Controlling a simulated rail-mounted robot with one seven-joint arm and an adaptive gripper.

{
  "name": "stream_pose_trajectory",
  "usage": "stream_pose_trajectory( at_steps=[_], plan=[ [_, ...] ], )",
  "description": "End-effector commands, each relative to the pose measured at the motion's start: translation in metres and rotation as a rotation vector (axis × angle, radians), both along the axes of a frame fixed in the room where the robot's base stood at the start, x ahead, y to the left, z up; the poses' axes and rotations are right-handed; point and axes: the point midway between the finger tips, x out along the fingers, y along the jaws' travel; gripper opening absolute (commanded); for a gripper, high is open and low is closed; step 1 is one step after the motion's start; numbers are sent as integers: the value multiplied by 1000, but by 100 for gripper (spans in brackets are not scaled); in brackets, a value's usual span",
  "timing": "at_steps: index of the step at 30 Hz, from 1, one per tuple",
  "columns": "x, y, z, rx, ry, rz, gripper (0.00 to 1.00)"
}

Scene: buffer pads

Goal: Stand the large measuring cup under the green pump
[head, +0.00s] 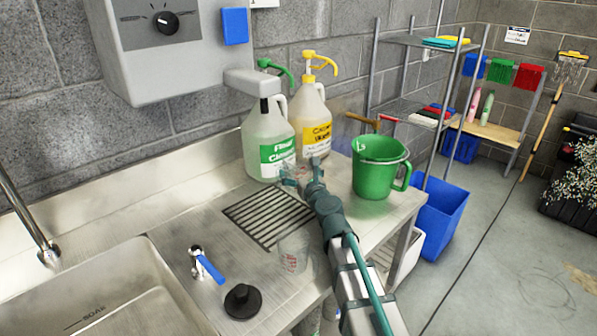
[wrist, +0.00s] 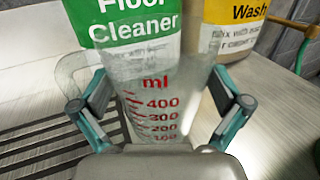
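The green pump (head: 275,68) tops a clear jug labelled Floor Cleaner (head: 268,142), at the back of the steel counter; its spout points right. My gripper (head: 304,172) is low in front of the jugs. In the wrist view a large clear measuring cup (wrist: 160,85) with red ml marks stands upright between my fingers (wrist: 160,100). The fingertips appear to press its two sides, and its handle (wrist: 75,68) is at left. The cup's base is hidden by my gripper. The Floor Cleaner label (wrist: 130,25) is close behind the cup.
A smaller clear measuring cup (head: 293,255) stands nearer on the counter. A yellow-pump jug (head: 313,125) is beside the green-pump jug. A green bucket (head: 377,170) stands at right. A drain grate (head: 268,218), blue-handled tap (head: 207,265) and black plug (head: 242,301) lie left of my arm.

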Motion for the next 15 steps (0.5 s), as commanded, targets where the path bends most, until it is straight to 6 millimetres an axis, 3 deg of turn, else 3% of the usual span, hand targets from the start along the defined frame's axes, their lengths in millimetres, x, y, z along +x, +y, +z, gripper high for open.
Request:
stream_pose_trajectory(
  at_steps=[11,15],
  plan=[
    [0,0,4,0,0,0,100],
    [-13,-6,3,0,0,0,100]
  ],
)
